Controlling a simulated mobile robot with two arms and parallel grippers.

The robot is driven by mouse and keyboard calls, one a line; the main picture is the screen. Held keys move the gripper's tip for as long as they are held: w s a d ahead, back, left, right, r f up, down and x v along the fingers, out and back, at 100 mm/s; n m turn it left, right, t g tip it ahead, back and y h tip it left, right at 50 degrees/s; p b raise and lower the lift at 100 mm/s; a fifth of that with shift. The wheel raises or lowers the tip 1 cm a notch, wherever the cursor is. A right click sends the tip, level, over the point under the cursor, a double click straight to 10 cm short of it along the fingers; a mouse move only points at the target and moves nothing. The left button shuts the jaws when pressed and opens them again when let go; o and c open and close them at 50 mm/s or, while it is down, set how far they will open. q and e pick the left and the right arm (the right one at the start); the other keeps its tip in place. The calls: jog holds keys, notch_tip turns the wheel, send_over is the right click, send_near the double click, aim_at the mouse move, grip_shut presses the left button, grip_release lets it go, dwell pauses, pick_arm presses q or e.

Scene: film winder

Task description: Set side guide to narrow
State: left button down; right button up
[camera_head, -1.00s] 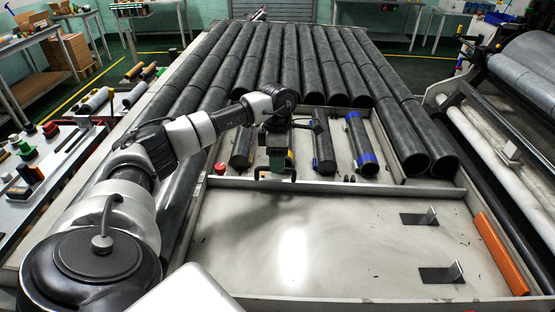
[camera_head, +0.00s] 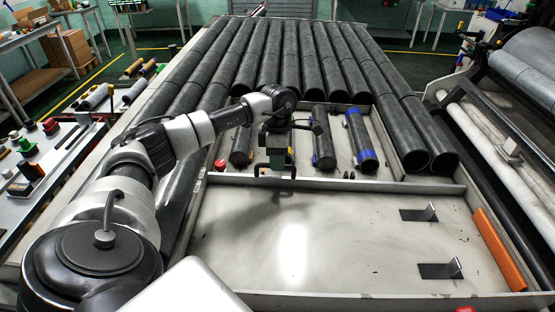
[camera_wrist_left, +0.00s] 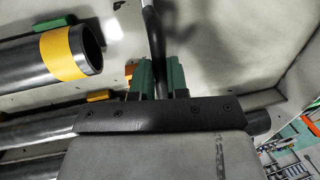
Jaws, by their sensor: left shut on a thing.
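My left gripper (camera_head: 275,165) is over the near edge of the roller bay, at its left-middle part. In the left wrist view its green fingers (camera_wrist_left: 160,82) are shut on a dark rod (camera_wrist_left: 156,45), which runs up out of the picture. The rod's far end is out of that view. In the head view the arm and gripper hide most of what is held. I cannot tell for sure which part is the side guide. My right gripper is not in view.
Short dark rollers, one with blue bands (camera_head: 360,138), lie in the bay beside my gripper. A red knob (camera_head: 219,165) is just left of it. The metal tray (camera_head: 330,240) in front is mostly bare, with two small brackets and an orange bar (camera_head: 499,250) at right.

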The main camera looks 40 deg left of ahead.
pick_arm(q)
jog(key=s+d, duration=0.1)
jog(key=s, duration=0.1)
jog(key=s+d, duration=0.1)
jog(key=d, duration=0.1)
jog(key=shift+s+d+r, duration=0.1)
jog(key=shift+s, duration=0.25)
jog(key=c, duration=1.1)
grip_release()
jog(key=shift+w+a+r+b, duration=0.25)
jog(key=shift+r+b, duration=0.25)
jog(key=shift+r, duration=1.25)
jog(key=shift+w+a+r+b, duration=0.25)
jog(key=shift+r+b, duration=0.2)
jog(key=shift+r, duration=1.35)
jog(key=shift+w+a+r+b, duration=0.25)
jog(key=shift+r+b, duration=0.25)
jog(key=shift+r, duration=1.25)
jog(key=shift+f, duration=0.1)
